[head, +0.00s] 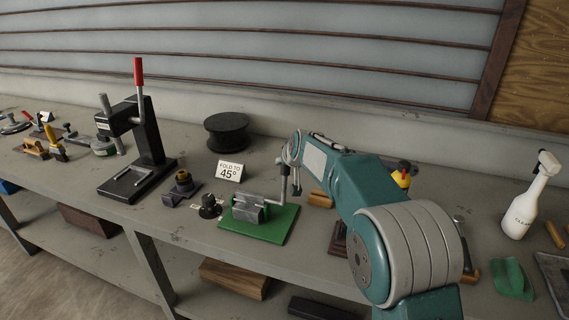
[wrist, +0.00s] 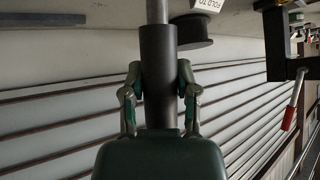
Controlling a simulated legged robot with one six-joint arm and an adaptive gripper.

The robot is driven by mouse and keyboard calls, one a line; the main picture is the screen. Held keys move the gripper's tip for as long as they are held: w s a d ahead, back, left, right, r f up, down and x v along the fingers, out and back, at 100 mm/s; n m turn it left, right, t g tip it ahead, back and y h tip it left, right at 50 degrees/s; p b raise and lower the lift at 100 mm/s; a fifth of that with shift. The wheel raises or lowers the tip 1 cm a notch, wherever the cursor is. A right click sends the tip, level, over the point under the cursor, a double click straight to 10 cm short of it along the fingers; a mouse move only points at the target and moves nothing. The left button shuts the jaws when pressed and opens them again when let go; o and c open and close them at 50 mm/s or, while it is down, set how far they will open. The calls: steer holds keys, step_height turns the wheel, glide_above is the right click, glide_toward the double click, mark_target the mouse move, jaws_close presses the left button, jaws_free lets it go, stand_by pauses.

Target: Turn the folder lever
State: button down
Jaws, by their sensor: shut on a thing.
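The folder (head: 258,222) is a small steel device on a green base plate on the bench. Its lever (head: 284,182) stands upright at the right end of a horizontal shaft. In the wrist view the lever has a dark cylindrical grip (wrist: 158,48) on a steel rod. My gripper (wrist: 160,78) is shut on this grip, one finger on each side. In the head view my arm's end is at the lever's top, and my fingers are mostly hidden there. A white card (head: 229,171) reading "FOLD TO 45°" stands behind the folder.
A black press (head: 148,140) with a red-tipped handle stands left of the folder. A black reel (head: 227,131) is behind, near the wall. A small black knob (head: 209,207) sits close left. A white spray bottle (head: 528,200) and a green cloth (head: 512,278) are at right.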

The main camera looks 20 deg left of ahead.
steer(key=shift+w+r, duration=0.1)
steer(key=shift+w, duration=0.2)
stand_by(0.4)
steer(key=shift+c, duration=1.8)
jaws_free()
steer(key=shift+w, duration=0.1)
steer(key=v, duration=1.1)
steer(key=shift+d+r, duration=0.2)
steer(key=shift+r, duration=0.05)
